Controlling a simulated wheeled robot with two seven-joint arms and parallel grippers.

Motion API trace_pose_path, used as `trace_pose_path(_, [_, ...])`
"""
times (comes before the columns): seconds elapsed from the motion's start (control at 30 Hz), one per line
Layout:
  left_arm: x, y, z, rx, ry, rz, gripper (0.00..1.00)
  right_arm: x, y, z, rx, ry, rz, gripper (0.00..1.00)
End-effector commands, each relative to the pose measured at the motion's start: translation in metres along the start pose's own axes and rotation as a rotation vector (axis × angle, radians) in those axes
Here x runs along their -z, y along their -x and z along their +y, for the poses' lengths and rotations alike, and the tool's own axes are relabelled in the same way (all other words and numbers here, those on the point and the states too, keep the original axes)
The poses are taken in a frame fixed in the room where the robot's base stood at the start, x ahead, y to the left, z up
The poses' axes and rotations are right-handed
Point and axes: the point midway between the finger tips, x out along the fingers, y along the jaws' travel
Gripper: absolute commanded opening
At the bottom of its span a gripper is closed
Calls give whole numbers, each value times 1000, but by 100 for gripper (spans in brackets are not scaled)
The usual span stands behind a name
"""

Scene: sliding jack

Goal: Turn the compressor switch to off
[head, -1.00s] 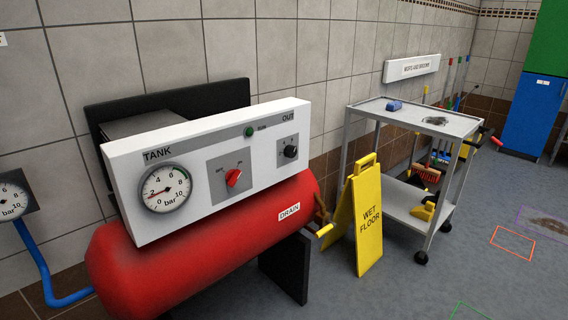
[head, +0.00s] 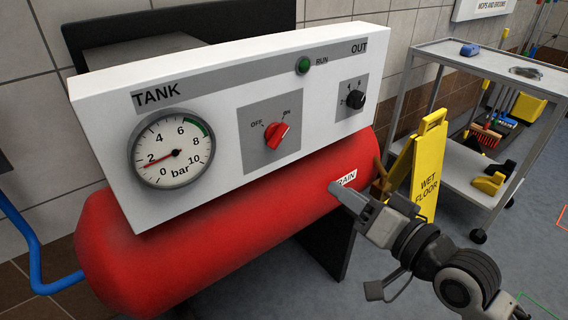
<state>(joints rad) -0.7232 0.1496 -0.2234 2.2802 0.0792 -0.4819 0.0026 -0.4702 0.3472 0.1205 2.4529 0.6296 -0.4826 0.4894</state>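The compressor switch is a red rotary knob (head: 276,135) on a grey plate in the middle of the white panel (head: 225,184). Its labels read OFF at the upper left and ON at the upper right, and the knob's upper end leans toward ON. My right gripper (head: 336,188) is in front of the red tank (head: 140,255), below and right of the knob and apart from it. It overlaps the DRAIN label in the picture. Its fingers look close together, but I cannot tell whether they are shut. My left gripper is not in view.
The tank gauge (head: 172,150) is left of the switch and reads about 2 bar. A green RUN lamp (head: 303,65) and a black OUT knob (head: 356,99) are to its right. A yellow wet-floor sign (head: 428,170) and a grey trolley (head: 470,180) stand right of the compressor.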

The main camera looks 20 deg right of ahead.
Motion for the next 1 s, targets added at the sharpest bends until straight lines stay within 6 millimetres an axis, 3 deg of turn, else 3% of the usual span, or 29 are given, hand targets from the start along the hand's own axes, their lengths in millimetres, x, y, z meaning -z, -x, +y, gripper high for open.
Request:
trace_pose_path(0.03, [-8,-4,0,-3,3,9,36,5,0,-3,39,-30,22,34])
trace_pose_path(0.27, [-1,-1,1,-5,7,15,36,21,-15,-18,81,-83,40,34])
trace_pose_path(0.7, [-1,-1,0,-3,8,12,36,23,-108,-25,79,-80,37,34])
trace_pose_path(1.0, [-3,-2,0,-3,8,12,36,24,-150,-27,76,-79,35,34])
